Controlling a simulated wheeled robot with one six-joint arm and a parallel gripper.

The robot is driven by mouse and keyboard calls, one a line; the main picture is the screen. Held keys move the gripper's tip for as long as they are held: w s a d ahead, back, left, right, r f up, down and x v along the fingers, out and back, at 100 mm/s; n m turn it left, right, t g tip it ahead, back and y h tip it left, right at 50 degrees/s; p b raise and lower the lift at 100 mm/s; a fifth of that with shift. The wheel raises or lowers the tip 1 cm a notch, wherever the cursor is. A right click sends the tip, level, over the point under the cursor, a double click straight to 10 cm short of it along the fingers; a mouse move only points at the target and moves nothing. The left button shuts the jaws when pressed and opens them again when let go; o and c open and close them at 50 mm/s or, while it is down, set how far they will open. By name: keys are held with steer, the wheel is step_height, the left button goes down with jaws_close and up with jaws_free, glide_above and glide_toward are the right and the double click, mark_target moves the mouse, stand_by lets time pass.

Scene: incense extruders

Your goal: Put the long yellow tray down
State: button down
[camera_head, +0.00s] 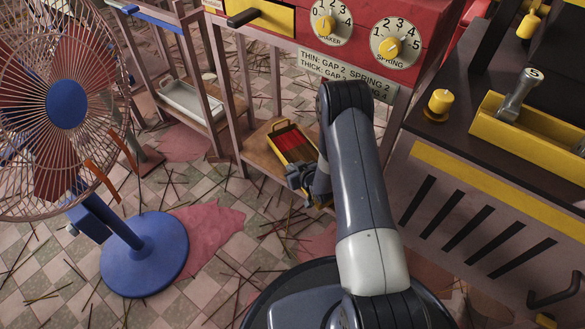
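A yellow tray (301,154) with a handle at its far end holds dark red and brown content. It is at a wooden shelf under the red machine, near the middle of the view. My gripper (296,181) is at the tray's near end, pointing down beside or onto it. The fingers are small and dark, and my arm partly covers them and the tray's near right corner. I cannot tell whether the fingers grip the tray, or whether the tray rests fully on the shelf.
A red machine with two yellow dials (395,46) stands above the wooden shelf (257,150). A white tray (192,101) sits on a shelf to the left. A blue fan (143,252) stands at left. A yellow trough (530,130) with a weight (519,95) is at right. Sticks litter the floor.

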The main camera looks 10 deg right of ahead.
steer(key=shift+f, duration=0.4)
steer(key=c, duration=2.1)
jaws_free()
steer(key=o, duration=0.5)
steer(key=shift+f, duration=0.1)
